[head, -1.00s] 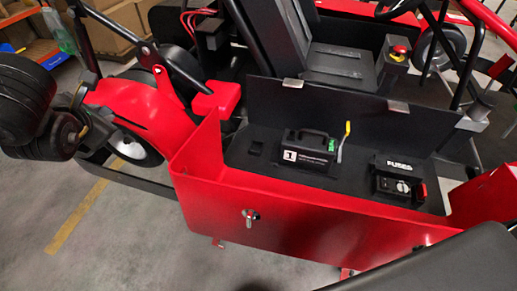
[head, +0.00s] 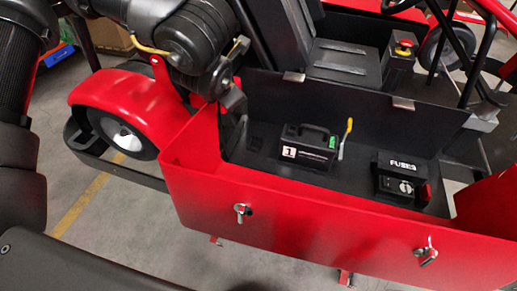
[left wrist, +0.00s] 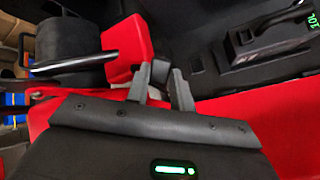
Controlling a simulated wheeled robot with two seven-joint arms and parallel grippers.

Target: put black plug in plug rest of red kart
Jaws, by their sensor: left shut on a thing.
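My left gripper (head: 232,98) reaches down from the upper left to the left end of the red kart's side box (head: 330,215). In the left wrist view its two grey fingers (left wrist: 161,88) are shut on a small dark piece (left wrist: 160,72), which looks like the black plug. The plug is mostly hidden by the fingers, and in the head view I cannot make it out. A black battery box marked 1 (head: 309,147) stands on the box floor, right of the gripper. The plug rest is not clearly visible. My right gripper is not in view.
A yellow-tipped lever (head: 346,135) stands beside the battery box. A fuse box (head: 402,178) is farther right. The red front wall carries two latches (head: 242,212). A raised black lid (head: 350,107) stands behind. A red fender (head: 120,95) is at left.

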